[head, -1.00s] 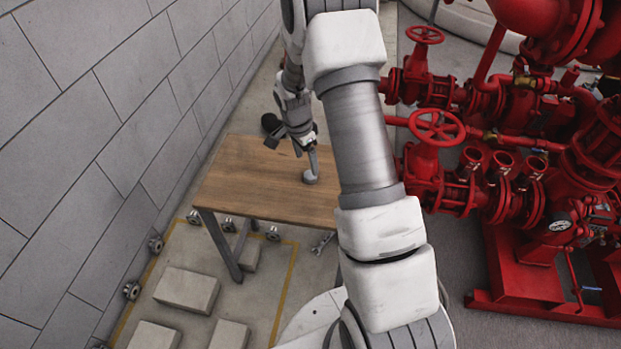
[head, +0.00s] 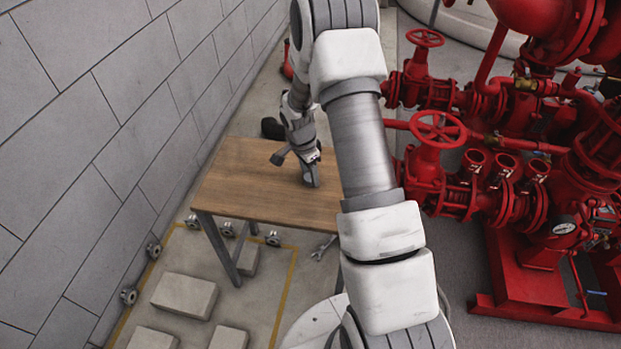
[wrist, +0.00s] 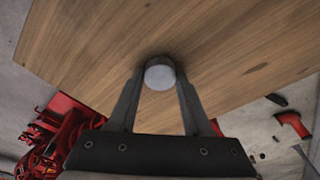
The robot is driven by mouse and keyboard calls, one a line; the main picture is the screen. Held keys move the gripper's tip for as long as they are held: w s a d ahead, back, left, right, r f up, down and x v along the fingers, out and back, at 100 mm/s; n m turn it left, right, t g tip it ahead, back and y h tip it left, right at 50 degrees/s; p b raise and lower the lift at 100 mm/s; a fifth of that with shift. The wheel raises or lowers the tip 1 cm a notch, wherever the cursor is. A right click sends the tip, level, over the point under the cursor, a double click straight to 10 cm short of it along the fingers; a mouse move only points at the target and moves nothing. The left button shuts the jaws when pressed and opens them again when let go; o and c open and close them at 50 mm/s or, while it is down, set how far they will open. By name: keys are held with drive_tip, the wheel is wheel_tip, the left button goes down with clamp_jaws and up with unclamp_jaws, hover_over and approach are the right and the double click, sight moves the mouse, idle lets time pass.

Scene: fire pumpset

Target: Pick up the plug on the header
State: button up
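A round, pale grey plug (wrist: 160,74) is seen from above in the wrist view, over the wooden table (wrist: 95,45). My gripper (wrist: 160,80) points down at it, with one finger on each side of the plug. I cannot tell whether the fingers touch it. In the head view my gripper (head: 311,180) is low over the table (head: 250,185), and the plug is largely hidden behind the fingers. The red pump pipework (head: 470,180) stands to the right, apart from the plug.
A grey block wall (head: 90,130) runs along the left. Pale blocks (head: 185,295) and several small metal fittings lie on the floor by the table. A wrench (head: 322,248) lies near its front edge. The tabletop around the gripper is clear.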

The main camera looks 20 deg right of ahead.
clamp_jaws()
